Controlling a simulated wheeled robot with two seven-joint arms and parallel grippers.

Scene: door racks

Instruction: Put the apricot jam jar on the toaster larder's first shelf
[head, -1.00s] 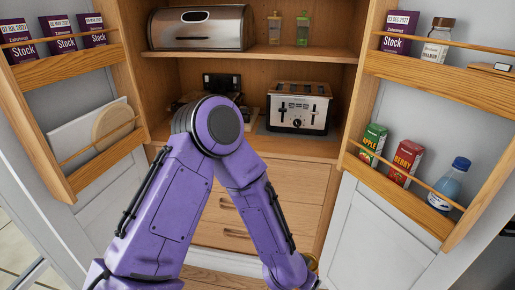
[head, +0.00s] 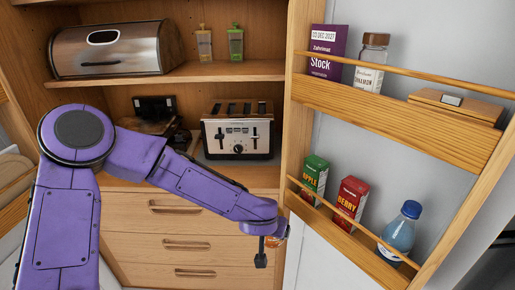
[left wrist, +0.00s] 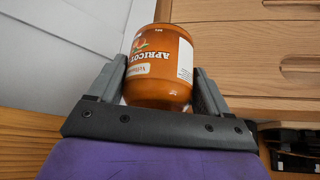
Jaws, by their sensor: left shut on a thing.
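The apricot jam jar (left wrist: 160,62) is orange with a white label and fills the middle of the left wrist view. My left gripper (left wrist: 158,78) is shut on it, with one finger on each side. In the head view a small orange part of the jar (head: 281,233) shows by my left gripper (head: 268,244), in front of the drawers near the right door; the rest is hidden by my arm. The toaster larder stands open. The silver toaster (head: 238,131) is on its worktop. The shelf (head: 210,74) above holds things at its back. My right gripper is not in view.
A metal bread bin (head: 117,48) and two bottles (head: 235,43) stand on the upper shelf; its front and right end are clear. The right door's racks (head: 400,122) jut out beside my gripper, holding cartons and a blue bottle (head: 401,229).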

